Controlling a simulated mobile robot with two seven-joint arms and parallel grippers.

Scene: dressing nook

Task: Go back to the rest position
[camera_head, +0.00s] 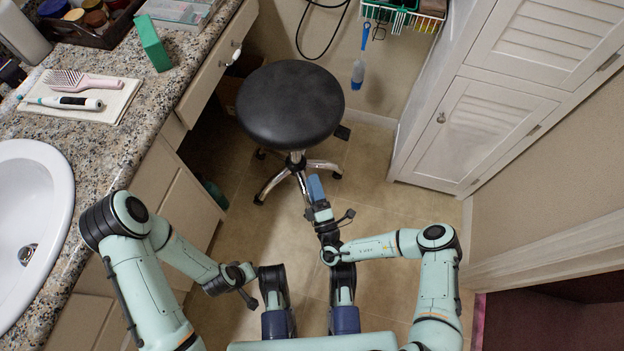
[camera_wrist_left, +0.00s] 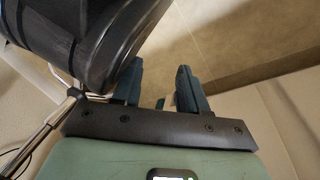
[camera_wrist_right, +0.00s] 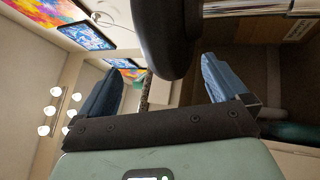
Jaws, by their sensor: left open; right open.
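My right gripper (camera_head: 316,188) reaches forward over the floor in the head view, with blue fingers near the base of a black stool (camera_head: 291,105). In the right wrist view its fingers (camera_wrist_right: 160,68) are wide apart, with nothing held between them. My left arm bends beside the counter, and its wrist end shows low in the head view; its fingers are hard to make out there. In the left wrist view the left gripper (camera_wrist_left: 158,82) is open and empty. The dark stool seat fills that view's upper left (camera_wrist_left: 90,40).
A granite counter (camera_head: 112,150) with a white sink (camera_head: 35,215), a hairbrush (camera_head: 85,82) and an electric toothbrush (camera_head: 65,102) runs along the left. A white louvered cabinet (camera_head: 480,130) stands at the right. Tiled floor (camera_head: 375,190) is clear between the stool and cabinet.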

